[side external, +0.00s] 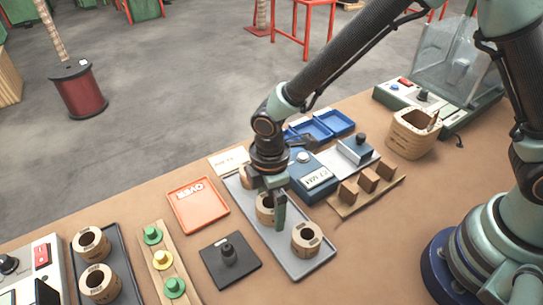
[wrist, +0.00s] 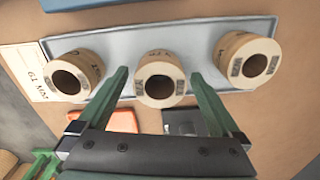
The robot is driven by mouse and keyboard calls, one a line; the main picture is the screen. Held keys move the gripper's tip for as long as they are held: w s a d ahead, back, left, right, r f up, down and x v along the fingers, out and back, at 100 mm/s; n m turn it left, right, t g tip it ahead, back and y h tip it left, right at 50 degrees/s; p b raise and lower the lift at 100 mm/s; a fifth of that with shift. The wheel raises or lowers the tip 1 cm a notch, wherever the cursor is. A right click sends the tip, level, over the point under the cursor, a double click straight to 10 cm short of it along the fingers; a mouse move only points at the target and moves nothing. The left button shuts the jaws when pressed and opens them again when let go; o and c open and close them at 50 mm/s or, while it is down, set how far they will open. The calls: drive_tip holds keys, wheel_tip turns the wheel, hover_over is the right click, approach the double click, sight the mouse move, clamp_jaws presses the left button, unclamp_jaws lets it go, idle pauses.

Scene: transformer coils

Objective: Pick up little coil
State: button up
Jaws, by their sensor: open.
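Three tan coils with round holes stand in a row on a long grey tray (side external: 299,267). In the side view, the far coil (side external: 245,178) is partly hidden by my gripper, the middle coil (side external: 265,215) is partly behind a green finger, and the near coil (side external: 306,239) is clear. The wrist view shows the left coil (wrist: 75,76), middle coil (wrist: 160,80) and right coil (wrist: 247,60). I cannot tell for certain which is the little one. My gripper (side external: 267,197) is open and empty above the middle coil; in the wrist view its fingers (wrist: 159,88) flank that coil.
A blue box (side external: 313,178) and wooden blocks (side external: 367,180) stand close right of the grey tray.

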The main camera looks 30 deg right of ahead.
drive_tip(key=shift+f, duration=0.45)
drive_tip(key=c, duration=1.4)
drive_tip(key=shift+c, duration=0.2)
drive_tip(key=shift+r, duration=0.1)
